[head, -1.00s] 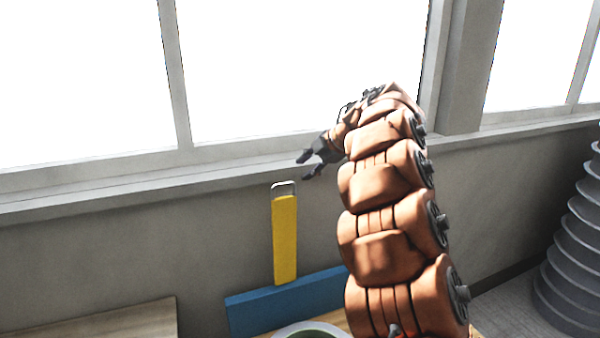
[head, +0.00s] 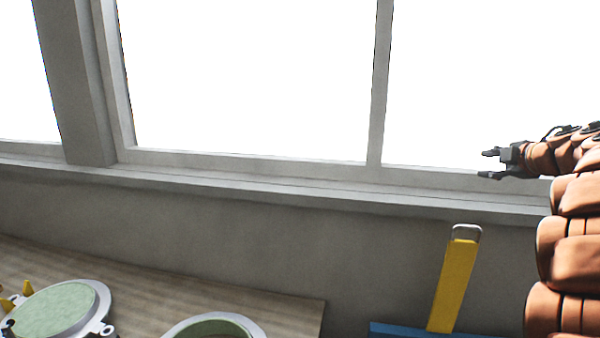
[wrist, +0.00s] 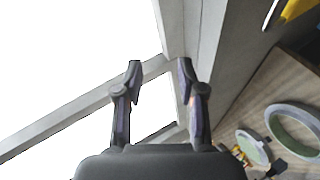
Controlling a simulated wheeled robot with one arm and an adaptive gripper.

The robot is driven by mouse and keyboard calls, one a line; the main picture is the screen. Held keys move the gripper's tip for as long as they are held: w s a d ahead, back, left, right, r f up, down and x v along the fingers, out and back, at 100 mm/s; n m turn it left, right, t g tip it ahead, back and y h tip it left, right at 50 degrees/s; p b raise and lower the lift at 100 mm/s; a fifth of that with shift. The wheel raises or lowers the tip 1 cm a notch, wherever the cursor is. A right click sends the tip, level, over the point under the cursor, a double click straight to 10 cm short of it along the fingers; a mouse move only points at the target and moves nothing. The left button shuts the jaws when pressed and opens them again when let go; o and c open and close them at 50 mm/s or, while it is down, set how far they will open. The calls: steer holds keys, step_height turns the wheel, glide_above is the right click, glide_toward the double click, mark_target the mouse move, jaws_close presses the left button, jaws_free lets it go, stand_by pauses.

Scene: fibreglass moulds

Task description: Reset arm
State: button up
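My gripper (head: 488,164) is at the right of the head view, in front of the window, with its fingers pointing left. Its two dark fingers are apart with nothing between them. In the wrist view my gripper (wrist: 160,72) also shows open and empty, its fingers against the window frame and sill. My orange arm fills the right edge of the head view and is cut off there.
A yellow post (head: 453,285) with a metal loop stands on a blue base (head: 400,331), below my gripper. On the wooden table (head: 150,290) lie a round mould with a green face (head: 55,310) and a grey-rimmed ring (head: 215,322). The window sill (head: 300,195) runs behind.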

steer(key=s+d+r+m+t+h, duration=0.1)
steer(key=s+r+m+t+h, duration=0.1)
steer(key=r+m+h, duration=0.3)
steer(key=s+d+r+m+t+h, duration=0.1)
steer(key=s+r+m+t+h, duration=0.2)
steer(key=r, duration=0.4)
steer(key=s+f+m+g+h, duration=0.4)
steer(key=s+f+m+g, duration=0.2)
steer(key=s+f+m, duration=0.15)
steer(key=s+a+f+m+g+y, duration=0.1)
steer(key=s+a+f+g+y, duration=0.1)
steer(key=s+a+f, duration=0.35)
steer(key=s+a+f+m+g+y+b, duration=0.1)
steer(key=s+a+f+g, duration=0.15)
steer(key=f, duration=0.55)
steer(key=s+a+f+m+g+y, duration=0.1)
steer(key=s+a+f+g+y, duration=0.15)
steer(key=s+f, duration=0.35)
steer(key=s+a+f+n+g+y, duration=0.1)
steer(key=s+a+f+g+y, duration=0.1)
steer(key=s+a+f, duration=0.5)
steer(key=s+a+f+n+g+y, duration=0.1)
steer(key=s+a+f+g+y, duration=0.2)
steer(key=s+a, duration=1)
step_height(320, 180, down, 5)
steer(key=shift+s+r+n+g+b, duration=0.1)
steer(key=shift+s+n+g+b, duration=0.2)
steer(key=shift+g, duration=0.7)
